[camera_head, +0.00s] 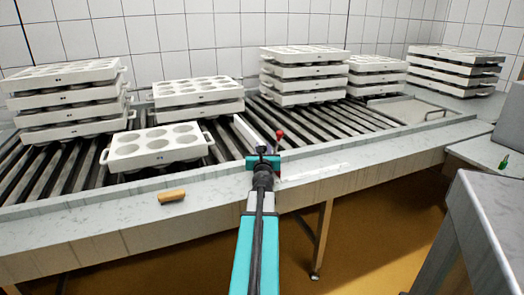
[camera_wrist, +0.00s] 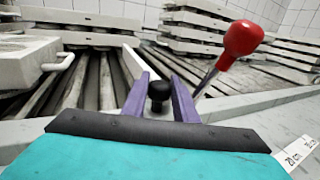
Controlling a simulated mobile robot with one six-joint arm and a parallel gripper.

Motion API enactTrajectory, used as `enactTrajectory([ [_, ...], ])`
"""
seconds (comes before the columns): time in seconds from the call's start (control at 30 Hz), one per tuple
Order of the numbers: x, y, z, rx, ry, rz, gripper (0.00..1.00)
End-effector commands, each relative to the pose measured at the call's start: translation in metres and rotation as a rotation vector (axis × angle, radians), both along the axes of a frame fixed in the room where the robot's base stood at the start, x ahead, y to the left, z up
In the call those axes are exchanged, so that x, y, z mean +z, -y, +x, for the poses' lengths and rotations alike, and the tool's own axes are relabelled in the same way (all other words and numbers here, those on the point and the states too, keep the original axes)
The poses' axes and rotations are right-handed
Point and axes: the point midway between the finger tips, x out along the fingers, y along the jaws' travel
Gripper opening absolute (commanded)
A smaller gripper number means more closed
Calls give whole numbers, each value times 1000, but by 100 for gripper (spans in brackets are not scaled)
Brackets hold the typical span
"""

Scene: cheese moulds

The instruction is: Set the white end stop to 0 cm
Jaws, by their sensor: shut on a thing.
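The white end stop (camera_head: 243,132) shows in the head view as a pale bar lying across the rollers, just beyond my gripper (camera_head: 262,153). In the wrist view the end stop (camera_wrist: 133,62) runs away behind the left purple finger. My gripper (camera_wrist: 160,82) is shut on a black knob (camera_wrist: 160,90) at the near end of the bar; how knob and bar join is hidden. A red-handled lever (camera_wrist: 242,38) on a metal rod leans up right of the fingers; it also shows in the head view (camera_head: 280,135). A white scale (camera_wrist: 295,155) marked 20 cm lies at lower right.
A single white mould tray (camera_head: 155,147) sits on the rollers left of my gripper. Stacks of trays (camera_head: 303,75) stand behind. A wooden block (camera_head: 172,196) lies on the front ledge. Rollers right of the lever (camera_head: 340,120) are clear.

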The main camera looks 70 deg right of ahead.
Motion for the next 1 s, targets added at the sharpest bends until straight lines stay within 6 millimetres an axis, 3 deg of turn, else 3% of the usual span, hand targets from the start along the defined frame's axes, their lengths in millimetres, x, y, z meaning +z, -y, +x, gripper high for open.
enactTrajectory([
  [0.33,-3,0,-1,8,3,1,0],
  [0.37,-3,0,-2,8,3,1,28],
  [0.4,-3,0,-2,7,3,1,34],
  [1.0,-1,5,-9,-5,2,0,34],
])
